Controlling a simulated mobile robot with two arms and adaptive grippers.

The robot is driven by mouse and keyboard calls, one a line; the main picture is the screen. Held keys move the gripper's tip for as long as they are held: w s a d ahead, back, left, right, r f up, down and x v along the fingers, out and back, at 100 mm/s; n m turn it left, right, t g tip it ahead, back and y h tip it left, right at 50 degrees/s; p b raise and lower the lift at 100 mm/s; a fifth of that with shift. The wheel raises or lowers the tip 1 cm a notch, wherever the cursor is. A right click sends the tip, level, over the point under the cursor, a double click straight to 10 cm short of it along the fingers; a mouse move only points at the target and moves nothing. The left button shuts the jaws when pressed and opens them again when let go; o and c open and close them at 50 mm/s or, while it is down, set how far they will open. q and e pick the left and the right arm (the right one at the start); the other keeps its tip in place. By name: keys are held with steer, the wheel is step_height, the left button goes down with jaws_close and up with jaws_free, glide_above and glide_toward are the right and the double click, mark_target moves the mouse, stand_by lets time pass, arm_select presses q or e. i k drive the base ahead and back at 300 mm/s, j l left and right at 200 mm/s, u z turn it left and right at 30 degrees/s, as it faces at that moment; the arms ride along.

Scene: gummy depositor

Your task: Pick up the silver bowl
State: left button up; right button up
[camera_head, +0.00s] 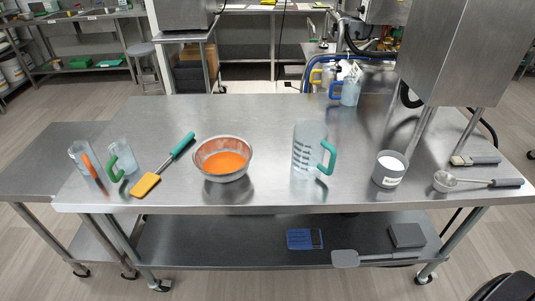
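The silver bowl (226,178) stands upright on the steel table, left of the middle and close to the front edge. It holds a bright orange liquid (224,162). Neither of my grippers shows in the head view, so nothing is seen touching the bowl.
Left of the bowl lies an orange spatula (146,184) with a teal handle, beside two clear cups (122,159). The steel table (240,115) is clear behind the bowl.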

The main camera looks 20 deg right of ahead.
mark_target(222, 159)
steer(key=i+j, duration=0.3)
steer(key=i+j+z, duration=0.8)
steer(key=j, duration=0.35)
